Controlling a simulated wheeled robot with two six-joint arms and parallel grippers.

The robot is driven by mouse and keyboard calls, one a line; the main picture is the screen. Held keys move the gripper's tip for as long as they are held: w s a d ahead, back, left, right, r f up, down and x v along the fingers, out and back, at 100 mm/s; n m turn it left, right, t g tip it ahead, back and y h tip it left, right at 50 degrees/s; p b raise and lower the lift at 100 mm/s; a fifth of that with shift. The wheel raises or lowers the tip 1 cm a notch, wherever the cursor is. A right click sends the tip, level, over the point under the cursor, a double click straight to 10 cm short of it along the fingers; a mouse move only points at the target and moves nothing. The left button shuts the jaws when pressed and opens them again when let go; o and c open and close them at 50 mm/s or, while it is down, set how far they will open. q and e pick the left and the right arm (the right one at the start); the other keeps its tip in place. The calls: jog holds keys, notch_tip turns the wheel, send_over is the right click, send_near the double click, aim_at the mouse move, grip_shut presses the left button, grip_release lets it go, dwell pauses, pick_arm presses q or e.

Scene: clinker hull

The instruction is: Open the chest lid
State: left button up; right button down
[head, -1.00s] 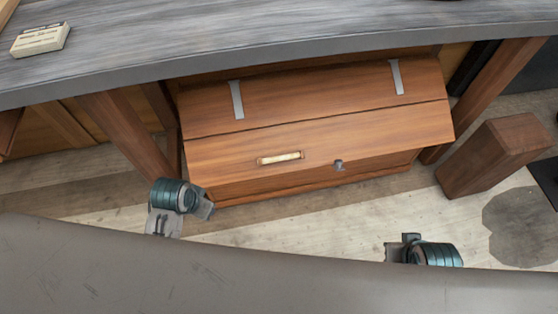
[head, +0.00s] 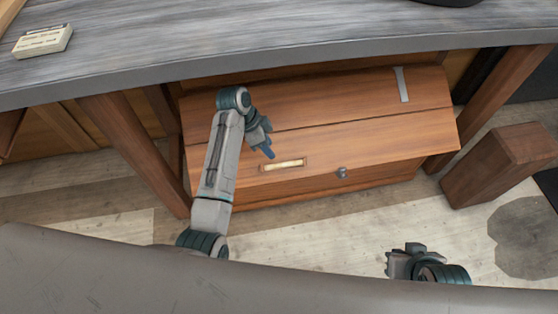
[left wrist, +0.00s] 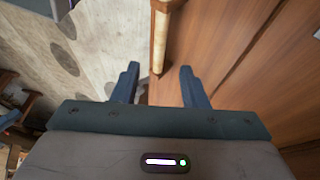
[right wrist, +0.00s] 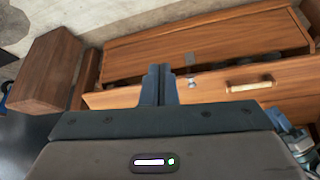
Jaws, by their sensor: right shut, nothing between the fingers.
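The wooden chest (head: 400,170) stands on the floor under the grey table. My left gripper (head: 268,152) is over the lid just beside the handle's left end. In the left wrist view its fingers (left wrist: 158,85) are open, and the handle (left wrist: 160,45) runs toward the gap between them; I see no grip on it. My right gripper (right wrist: 159,84) is shut and empty, apart from the chest, low at the right.
The grey tabletop (head: 280,45) overhangs the back of the chest. Wooden legs (head: 125,145) stand on both sides. A wooden block (head: 500,165) stands on the floor at the right. The floor in front of the chest (head: 310,225) is clear.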

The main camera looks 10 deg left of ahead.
aim_at(281, 164)
pick_arm(q)
jog(key=b+x, duration=0.1)
jog(key=x, duration=0.8)
jog(key=shift+a, duration=0.1)
pick_arm(e)
jog(key=shift+w+a+f+t+y, duration=0.3)
jog(key=shift+w+a+f+t, duration=0.3)
jog(key=shift+f+t, duration=0.15)
pick_arm(q)
grip_shut()
pick_arm(e)
jog(key=shift+s, duration=0.1)
